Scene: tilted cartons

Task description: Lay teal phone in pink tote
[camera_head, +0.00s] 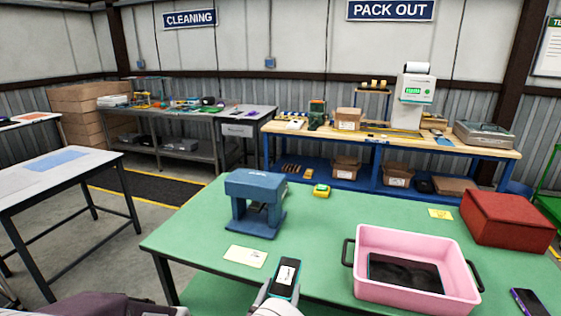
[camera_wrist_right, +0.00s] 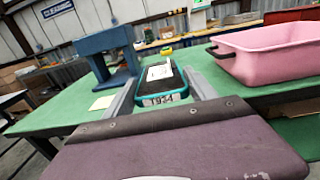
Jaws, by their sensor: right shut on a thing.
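The teal phone (camera_head: 285,278) has a dark face with a white label or screen. My right gripper (camera_head: 280,292) is shut on it and holds it tilted up near the front edge of the green table. In the right wrist view the phone (camera_wrist_right: 163,84) sits between the two grey fingers of the right gripper (camera_wrist_right: 161,94). The pink tote (camera_head: 412,241) stands on the table to the right of the phone, apart from it. It also shows in the wrist view (camera_wrist_right: 265,62). A dark flat panel (camera_head: 405,272) lies on its floor. My left gripper is not in view.
A blue press-like device (camera_head: 254,200) stands left on the green table (camera_head: 340,215). A yellow item (camera_head: 321,191), a note card (camera_head: 245,256), a red box (camera_head: 508,219) and a purple phone (camera_head: 527,301) are also there.

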